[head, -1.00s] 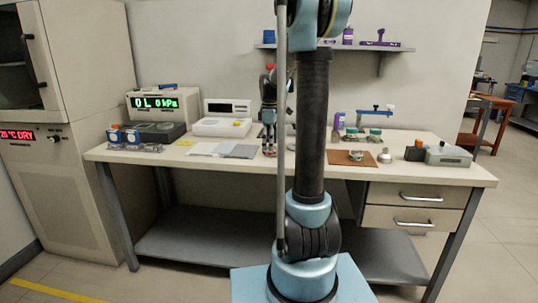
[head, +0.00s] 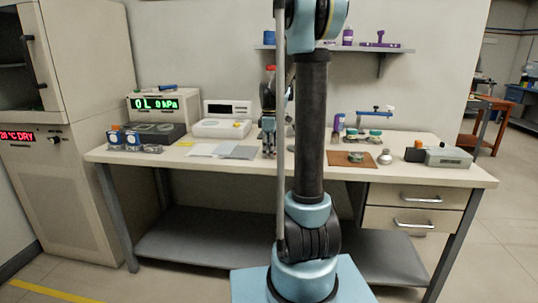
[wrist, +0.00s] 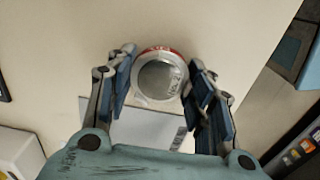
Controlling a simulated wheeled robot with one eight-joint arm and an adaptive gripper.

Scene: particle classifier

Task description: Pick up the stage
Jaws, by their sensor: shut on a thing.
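A round metal piece with a grey, marked top and a red rim, which I take for the stage (wrist: 158,80), sits between my fingers in the wrist view. My gripper (wrist: 163,60) is shut on it, with one blue-padded finger on each side. In the head view my gripper (head: 269,138) hangs down close over the bench top, partly beside my own arm column. The held piece is too small to make out clearly there, and I cannot tell whether it still touches the bench.
The bench (head: 230,172) carries grey and white sheets (head: 238,152) just left of my gripper. A white balance (head: 222,128) and a pressure readout box (head: 157,103) stand further left. A brown mat (head: 345,160) with small parts and a grey box (head: 448,157) are at right.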

